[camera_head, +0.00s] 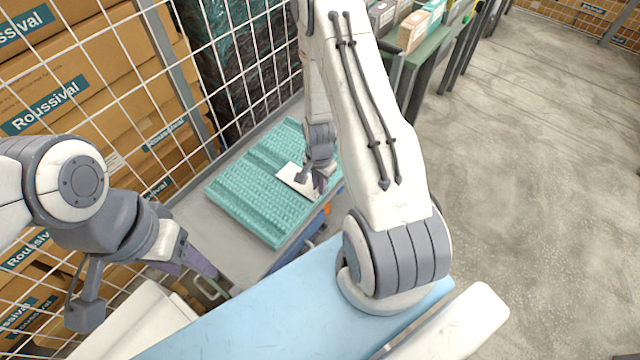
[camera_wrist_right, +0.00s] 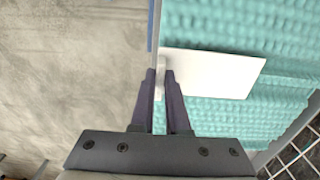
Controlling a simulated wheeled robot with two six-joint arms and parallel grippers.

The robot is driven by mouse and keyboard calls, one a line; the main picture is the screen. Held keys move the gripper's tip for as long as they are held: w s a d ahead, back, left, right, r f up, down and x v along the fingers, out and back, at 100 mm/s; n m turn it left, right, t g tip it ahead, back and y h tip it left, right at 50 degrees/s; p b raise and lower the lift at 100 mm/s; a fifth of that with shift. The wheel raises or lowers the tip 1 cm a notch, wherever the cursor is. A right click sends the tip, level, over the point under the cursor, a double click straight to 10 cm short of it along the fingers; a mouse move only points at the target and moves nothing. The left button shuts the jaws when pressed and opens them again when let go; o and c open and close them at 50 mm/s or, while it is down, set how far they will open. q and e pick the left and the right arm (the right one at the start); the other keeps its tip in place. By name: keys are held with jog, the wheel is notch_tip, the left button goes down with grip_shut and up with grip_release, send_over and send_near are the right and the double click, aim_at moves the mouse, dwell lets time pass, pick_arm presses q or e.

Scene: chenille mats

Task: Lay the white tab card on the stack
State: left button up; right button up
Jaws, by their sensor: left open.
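The teal chenille mats form a flat stack (camera_head: 250,195) on a grey table; the stack also fills the right side of the right wrist view (camera_wrist_right: 225,25). The white tab card (camera_head: 294,181) is over the stack's right side, its flat face along the mats. I cannot tell whether it touches them. My right gripper (camera_head: 320,186) is at the card's right end. In the right wrist view its fingers (camera_wrist_right: 160,72) are closed on the tab of the card (camera_wrist_right: 210,73). My left gripper (camera_head: 207,268) is open and empty, apart from the stack at the lower left.
The grey table (camera_head: 210,225) has bare room left of the stack. A wire mesh fence (camera_head: 215,75) with cardboard boxes (camera_head: 90,60) stands behind. A light blue surface (camera_head: 270,315) lies in front. Open floor (camera_head: 530,150) is at the right.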

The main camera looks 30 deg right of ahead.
jog(key=o, duration=0.3)
jog(key=shift+r, duration=0.2)
notch_tip(320, 180, up, 12)
jog(key=p, duration=0.1)
jog(key=s+a+r+n, duration=0.2)
jog(key=a+r+n, duration=0.8)
jog(key=a, duration=0.4)
jog(key=s+a+r+n, duration=0.4)
jog(key=s+a+n, duration=0.1)
jog(key=s, duration=0.2)
jog(key=s+a+r+n+y, duration=0.1)
jog(key=s+a+r+n, duration=0.3)
jog(key=s, duration=0.4)
jog(key=r+n, duration=0.1)
jog(key=n, duration=0.1)
jog(key=shift+s+a+n, duration=0.25)
jog(key=shift+a+n, duration=0.05)
jog(key=shift+a, duration=0.05)
